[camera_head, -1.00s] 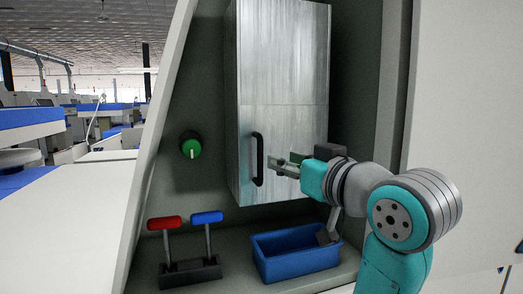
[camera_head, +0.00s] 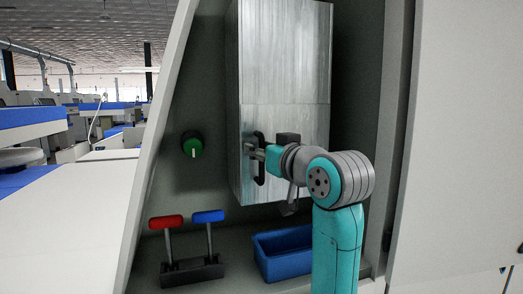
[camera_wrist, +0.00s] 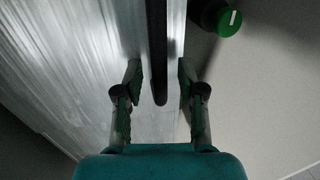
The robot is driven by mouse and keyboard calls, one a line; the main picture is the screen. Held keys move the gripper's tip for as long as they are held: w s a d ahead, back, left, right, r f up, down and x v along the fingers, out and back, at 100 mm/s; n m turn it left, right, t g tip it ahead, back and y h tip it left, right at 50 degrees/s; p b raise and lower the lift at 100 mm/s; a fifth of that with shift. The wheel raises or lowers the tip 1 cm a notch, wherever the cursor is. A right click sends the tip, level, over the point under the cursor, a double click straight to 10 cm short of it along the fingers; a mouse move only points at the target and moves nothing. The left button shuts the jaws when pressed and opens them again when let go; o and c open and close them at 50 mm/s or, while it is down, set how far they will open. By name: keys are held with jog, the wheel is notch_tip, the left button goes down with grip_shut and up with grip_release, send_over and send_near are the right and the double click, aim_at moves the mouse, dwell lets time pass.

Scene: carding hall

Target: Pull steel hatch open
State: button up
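The steel hatch (camera_head: 285,80) is a tall brushed-metal door on a box in the recess, and it looks shut. Its black bar handle (camera_head: 258,172) is upright near the hatch's left edge. My gripper (camera_head: 250,152) is at the handle in the head view and covers part of it. In the wrist view the handle (camera_wrist: 159,60) runs down between the two fingers of my gripper (camera_wrist: 158,85). The fingers are apart, with a gap on each side of the handle. The hatch surface (camera_wrist: 70,70) fills the left of the wrist view.
A green knob (camera_head: 192,146) is on the panel left of the hatch; it also shows in the wrist view (camera_wrist: 228,22). Below are a red lever (camera_head: 165,222), a blue lever (camera_head: 208,216) and a blue bin (camera_head: 283,262), partly behind my arm.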

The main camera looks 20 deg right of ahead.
grip_shut()
jog(key=shift+s, duration=0.15)
